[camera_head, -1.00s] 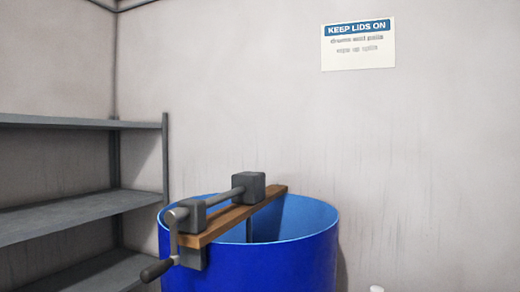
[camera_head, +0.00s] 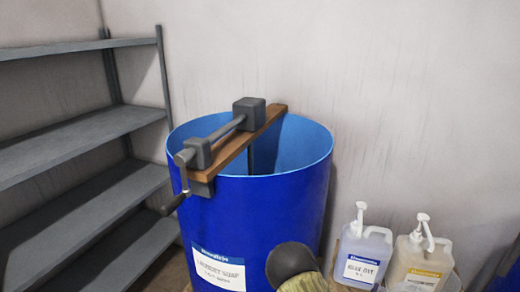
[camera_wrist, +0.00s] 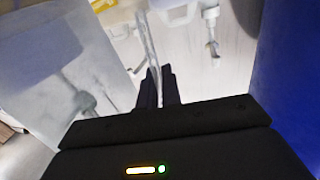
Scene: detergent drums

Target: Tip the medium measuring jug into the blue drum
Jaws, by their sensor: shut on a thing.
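The blue drum (camera_head: 260,215) stands open in the head view, with a soap label on its front. It also fills the right side of the wrist view (camera_wrist: 292,75). My gripper (camera_wrist: 160,82) is shut on a thin, clear upright strip (camera_wrist: 147,45). This seems to be part of the measuring jug. A large translucent surface (camera_wrist: 50,55) on the left of the wrist view looks like the jug's body, with a blurred pump shape showing in it. The jug's size, contents and tilt cannot be told. Neither the jug nor my gripper shows clearly in the head view.
A wooden board (camera_head: 236,146) with a grey cranked device (camera_head: 249,112) lies across the drum's mouth, leaving openings on both sides. A blue dye pump bottle (camera_head: 362,250) and a yellow-labelled pump bottle (camera_head: 418,262) stand right of the drum. Grey shelves (camera_head: 85,135) stand at left.

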